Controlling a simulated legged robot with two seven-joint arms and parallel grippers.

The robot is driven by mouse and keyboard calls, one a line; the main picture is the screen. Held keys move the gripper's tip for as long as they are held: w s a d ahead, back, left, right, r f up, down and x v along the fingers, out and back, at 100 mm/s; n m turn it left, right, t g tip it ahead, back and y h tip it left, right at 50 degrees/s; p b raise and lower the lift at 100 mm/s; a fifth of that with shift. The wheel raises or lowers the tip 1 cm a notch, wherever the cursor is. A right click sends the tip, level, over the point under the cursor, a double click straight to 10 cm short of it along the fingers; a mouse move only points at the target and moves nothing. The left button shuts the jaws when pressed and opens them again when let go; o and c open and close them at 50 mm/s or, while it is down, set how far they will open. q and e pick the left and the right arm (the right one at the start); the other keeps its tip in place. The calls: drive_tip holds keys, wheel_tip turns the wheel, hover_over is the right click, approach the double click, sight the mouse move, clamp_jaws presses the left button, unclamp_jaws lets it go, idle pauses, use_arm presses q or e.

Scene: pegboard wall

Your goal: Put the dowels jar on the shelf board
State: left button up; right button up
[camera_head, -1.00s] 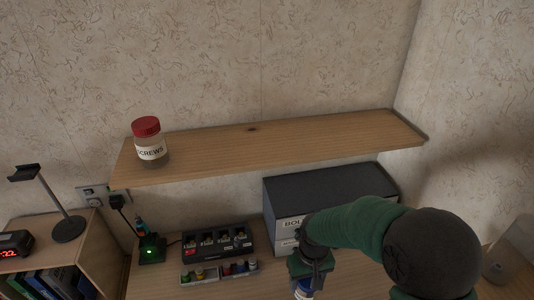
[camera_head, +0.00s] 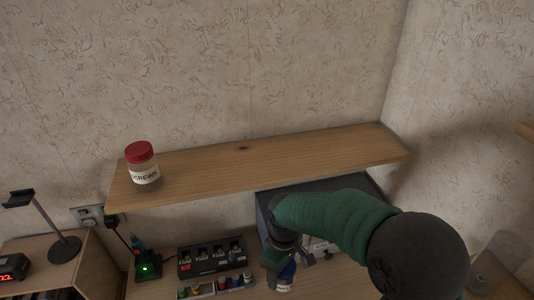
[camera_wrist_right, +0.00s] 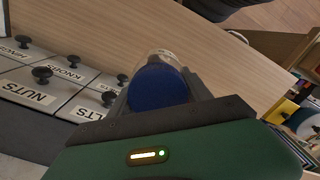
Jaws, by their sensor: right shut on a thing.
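A jar with a blue lid (camera_wrist_right: 158,88) is between the fingers of my right gripper (camera_wrist_right: 160,100) in the right wrist view. In the head view my right gripper (camera_head: 283,265) is low in front of the grey drawer box, and the blue-lidded jar (camera_head: 286,275) shows below it. The jar's label cannot be read, so I cannot confirm that it holds dowels. The wooden shelf board (camera_head: 290,155) runs along the wall above, higher than the gripper. My left gripper is not in view.
A red-lidded screws jar (camera_head: 141,165) stands at the shelf board's left end; the rest of the board is clear. Below are a grey drawer box (camera_head: 266,197), a black battery charger rack (camera_head: 212,257) and a green-lit charger (camera_head: 147,265). A headphone stand (camera_head: 50,225) is at left.

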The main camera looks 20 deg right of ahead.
drive_tip(key=s+a+r+n+p, duration=0.1)
drive_tip(key=a+r+n+p, duration=0.4)
drive_tip(key=r+n, duration=0.45)
drive_tip(key=a+r+n+p, duration=0.4)
drive_tip(key=a+r+n, duration=0.15)
drive_tip(key=r, duration=0.75)
drive_tip(key=s+a+r+n+p, duration=0.1)
drive_tip(key=a+r+n+p, duration=0.35)
drive_tip(key=r+n, duration=0.55)
drive_tip(key=m+p, duration=0.1)
drive_tip(key=p, duration=1)
approach(203, 185)
wheel_tip(203, 185, down, 3)
drive_tip(key=shift+f+p, duration=0.15)
drive_tip(key=shift+p, duration=1.05)
drive_tip(key=shift+f, duration=0.15)
drive_tip(key=o, duration=1.7)
drive_tip(key=shift+f, duration=0.15)
drive_tip(key=shift+c, duration=0.2)
